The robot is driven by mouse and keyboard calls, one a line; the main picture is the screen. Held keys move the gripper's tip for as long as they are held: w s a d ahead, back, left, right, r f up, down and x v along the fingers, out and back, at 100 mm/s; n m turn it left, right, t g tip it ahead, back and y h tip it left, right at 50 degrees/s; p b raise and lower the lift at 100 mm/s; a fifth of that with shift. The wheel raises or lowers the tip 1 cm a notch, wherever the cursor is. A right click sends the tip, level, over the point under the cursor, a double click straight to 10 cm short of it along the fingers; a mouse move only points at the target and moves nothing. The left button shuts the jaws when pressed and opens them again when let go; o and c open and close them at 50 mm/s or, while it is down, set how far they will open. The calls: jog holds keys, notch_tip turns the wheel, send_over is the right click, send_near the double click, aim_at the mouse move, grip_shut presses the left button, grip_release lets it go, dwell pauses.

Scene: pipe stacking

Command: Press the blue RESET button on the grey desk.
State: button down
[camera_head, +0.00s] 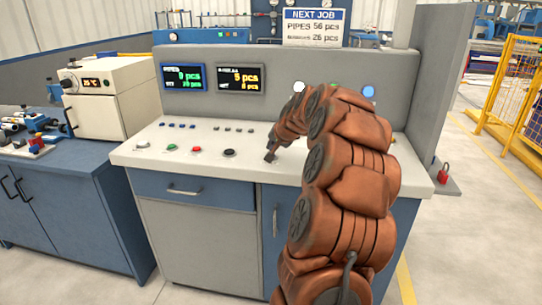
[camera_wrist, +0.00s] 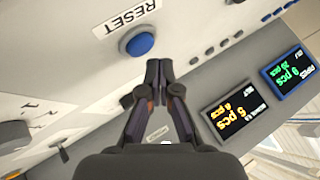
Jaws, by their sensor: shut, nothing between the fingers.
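The blue RESET button (camera_wrist: 140,44) is a round blue dome in a grey collar in the wrist view, beside a white label reading RESET (camera_wrist: 124,17). My gripper (camera_wrist: 158,68) is shut and empty, its fingertips together just below and right of the button in that picture. I cannot tell the height of the tips above the desk there. In the head view, my gripper (camera_head: 270,157) points down over the grey desk (camera_head: 150,160). The RESET button is not visible in the head view; my arm covers the right part of the desk.
A green button (camera_head: 171,147), a red button (camera_head: 196,149) and a black knob (camera_head: 229,152) sit left of my gripper. An upright panel with two displays (camera_head: 240,79) stands behind. A pale blue lamp (camera_head: 368,91) is on that panel.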

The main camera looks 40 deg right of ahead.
jog(key=shift+r+p, duration=0.85)
jog(key=shift+r, duration=1.6)
jog(key=s+a+r+n+g+y+p, duration=0.1)
jog(key=s+a+n+g+y+p, duration=0.15)
jog(key=a, duration=1.25)
jog(key=s+a+r+n+g+y+p, duration=0.15)
jog(key=s+a+n, duration=0.25)
jog(key=a, duration=1.1)
jog(key=s+a+f+n+g+p, duration=0.2)
jog(key=s+a+n+g+p, duration=0.15)
jog(key=s+a, duration=0.9)
jog(key=s+a+f+n+g+h+p, duration=0.1)
jog(key=s+n+g+p, duration=0.1)
jog(key=s, duration=1.7)
jog(key=shift+s+a+f+n+g, duration=0.15)
jog(key=shift+a+n+g, duration=0.1)
jog(key=shift+n+g, duration=0.25)
